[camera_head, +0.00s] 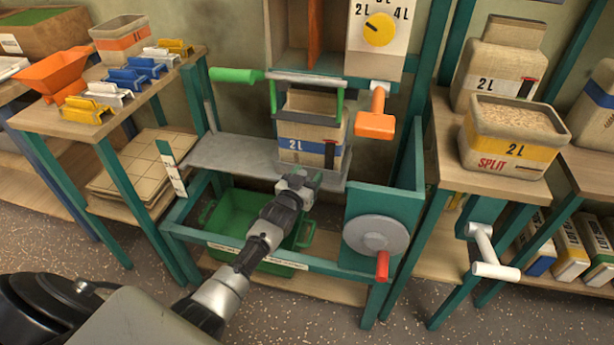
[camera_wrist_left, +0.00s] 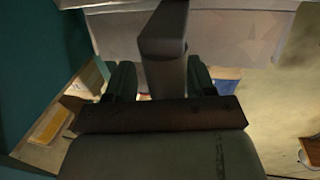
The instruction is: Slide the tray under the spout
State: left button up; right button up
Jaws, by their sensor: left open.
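My left gripper (camera_head: 302,184) is at the front edge of a flat grey metal tray (camera_head: 232,155), just below a 2 L carton-like bucket with a blue band (camera_head: 312,145). In the left wrist view, a grey bar (camera_wrist_left: 164,65) passes between my two open fingers, with a pale grey surface beyond it. Whether the fingers touch the bar cannot be told. A green bin (camera_head: 235,215) stands lower in the teal frame, partly hidden behind my arm. No spout can be made out clearly. My right gripper is not in view.
A green-handled lever (camera_head: 237,75) and an orange handle (camera_head: 376,115) are above the tray. A grey disc with a red handle (camera_head: 375,236) is at the lower right. Tables with bins and clips (camera_head: 100,100) stand left; 2 L containers (camera_head: 515,135) stand right.

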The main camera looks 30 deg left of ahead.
pick_arm(q)
jog(key=shift+s, duration=0.25)
jog(key=s+p, duration=0.2)
jog(key=s, duration=0.8)
jog(key=shift+s+d, duration=0.15)
jog(key=shift+d, duration=0.05)
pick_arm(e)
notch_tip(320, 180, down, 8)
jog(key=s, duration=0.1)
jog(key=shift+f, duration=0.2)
pick_arm(q)
jog(key=shift+f, duration=0.1)
